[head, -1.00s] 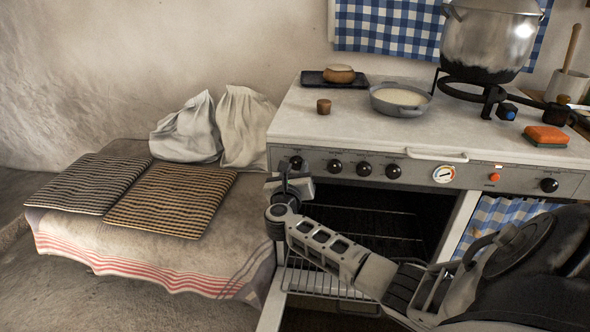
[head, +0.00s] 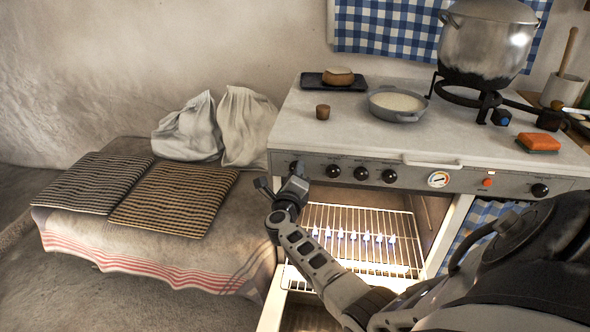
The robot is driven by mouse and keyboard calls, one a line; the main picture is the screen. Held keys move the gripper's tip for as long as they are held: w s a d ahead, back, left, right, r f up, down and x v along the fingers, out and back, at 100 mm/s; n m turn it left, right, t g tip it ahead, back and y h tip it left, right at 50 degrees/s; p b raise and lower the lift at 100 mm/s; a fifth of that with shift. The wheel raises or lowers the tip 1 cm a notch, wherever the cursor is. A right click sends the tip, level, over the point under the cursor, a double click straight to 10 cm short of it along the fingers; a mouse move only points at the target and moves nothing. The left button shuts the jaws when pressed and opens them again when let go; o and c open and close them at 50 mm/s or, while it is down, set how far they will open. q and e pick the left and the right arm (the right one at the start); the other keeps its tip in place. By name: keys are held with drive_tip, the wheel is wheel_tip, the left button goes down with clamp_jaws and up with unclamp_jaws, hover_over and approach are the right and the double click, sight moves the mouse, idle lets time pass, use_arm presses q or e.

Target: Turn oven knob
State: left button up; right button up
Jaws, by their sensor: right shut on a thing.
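The oven front carries a row of black knobs. The leftmost oven knob (head: 296,166) is partly hidden by my right gripper (head: 295,178), which is shut on it. My right wrist is turned in front of the panel and the forearm crosses the open oven (head: 372,240). Inside the oven a row of blue flames burns behind the wire rack, and the interior is brightly lit. Other knobs (head: 361,173) sit to the right along the panel. My left gripper is not in view.
A steel pot (head: 488,42) stands on a burner, and a grey pan (head: 398,102) of white contents is on the stove top. An orange sponge (head: 539,142) lies at right. A cloth-covered bench (head: 170,250) with cushions and sacks is at left.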

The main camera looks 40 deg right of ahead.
use_arm(q)
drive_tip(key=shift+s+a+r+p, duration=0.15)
drive_tip(key=shift+p, duration=0.75)
use_arm(e)
drive_tip(key=shift+n, duration=2.3)
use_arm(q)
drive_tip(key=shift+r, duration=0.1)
use_arm(e)
drive_tip(key=o, duration=1)
